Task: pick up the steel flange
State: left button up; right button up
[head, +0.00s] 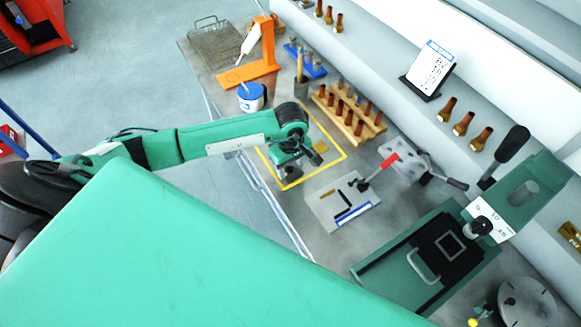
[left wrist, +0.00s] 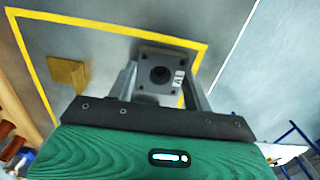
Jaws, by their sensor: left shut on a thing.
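The steel flange (left wrist: 162,72) is a grey square plate with a dark round centre, small corner holes and a white label, seen in the left wrist view. My left gripper (left wrist: 163,88) is shut on it, with one finger on each side. In the head view the left gripper (head: 290,160) is over the yellow-outlined area of the bench, and the flange (head: 291,172) shows as a small grey piece below it. I cannot tell whether the flange touches the bench. My right gripper is not in view.
A brass-coloured block (left wrist: 68,74) lies close by inside the yellow outline (head: 340,160). A blue-white tub (head: 251,98), a wooden rack of brown-topped pieces (head: 348,113) and a plate with a red-handled clamp (head: 342,200) stand around it. A green press (head: 430,262) is at right.

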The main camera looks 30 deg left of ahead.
pick_arm(q)
notch_tip(320, 180, up, 20)
jog(key=b, duration=0.6)
jog(key=m, duration=1.2)
send_over(290, 171)
jog(key=s+d, duration=0.4)
jog(key=s, duration=0.1)
notch_tip(290, 171, down, 9)
jog(key=shift+w+a+f, duration=0.1)
jog(key=shift+a, duration=0.05)
jog(key=shift+w, duration=0.1)
